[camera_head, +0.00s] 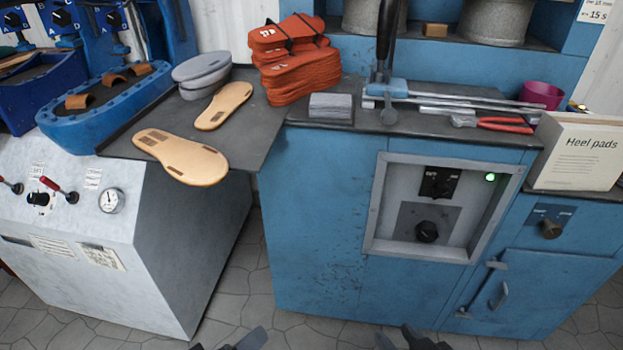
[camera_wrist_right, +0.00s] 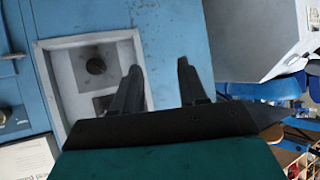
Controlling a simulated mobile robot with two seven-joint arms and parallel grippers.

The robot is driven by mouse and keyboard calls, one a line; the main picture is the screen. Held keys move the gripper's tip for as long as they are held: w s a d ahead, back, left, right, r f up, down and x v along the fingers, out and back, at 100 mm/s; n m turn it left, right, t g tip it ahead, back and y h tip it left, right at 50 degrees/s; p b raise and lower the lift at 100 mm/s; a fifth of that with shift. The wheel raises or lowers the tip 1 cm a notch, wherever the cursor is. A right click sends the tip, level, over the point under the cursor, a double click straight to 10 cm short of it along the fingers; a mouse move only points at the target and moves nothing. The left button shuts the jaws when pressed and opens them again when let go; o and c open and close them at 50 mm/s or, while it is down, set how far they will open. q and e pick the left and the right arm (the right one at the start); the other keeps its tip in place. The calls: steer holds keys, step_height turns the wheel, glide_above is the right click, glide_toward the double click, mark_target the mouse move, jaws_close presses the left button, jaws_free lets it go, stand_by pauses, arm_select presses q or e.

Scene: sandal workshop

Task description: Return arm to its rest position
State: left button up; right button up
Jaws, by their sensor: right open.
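My right gripper (camera_head: 412,338) shows at the bottom edge of the head view, in front of the blue cabinet and low down. In the right wrist view its two fingers (camera_wrist_right: 160,82) stand apart, with nothing between them but the blue cabinet front behind. My left gripper (camera_head: 240,341) shows only as dark tips at the bottom edge of the head view, left of the right one. Most of it is cut off by the frame, so its opening is unclear. Both are apart from the cabinet and the bench.
The blue cabinet (camera_head: 320,220) has a recessed control panel (camera_head: 428,208) with a green light. On top are orange soles (camera_head: 300,75), tools and a heel pads box (camera_head: 578,155). Two tan soles (camera_head: 180,157) lie on a dark sheet; one overhangs its edge. A grey machine (camera_head: 165,250) stands left.

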arm_select(q)
steer(key=a+r+m+y+p, duration=0.1)
steer(key=a+r+m+p, duration=0.1)
steer(key=r+p, duration=0.4)
steer(key=a+r+m+y+p, duration=0.2)
steer(key=r+m+p, duration=0.3)
steer(key=p, duration=0.7)
steer(key=shift+s+a+r+m+p, duration=0.3)
steer(key=shift+s+a+r+p, duration=0.15)
steer(key=shift+a, duration=0.3)
arm_select(e)
steer(key=s+d+r+h, duration=0.1)
steer(key=s+d+r, duration=0.1)
steer(key=r, duration=1)
steer(key=shift+s+d, duration=0.15)
steer(key=shift+d, duration=0.55)
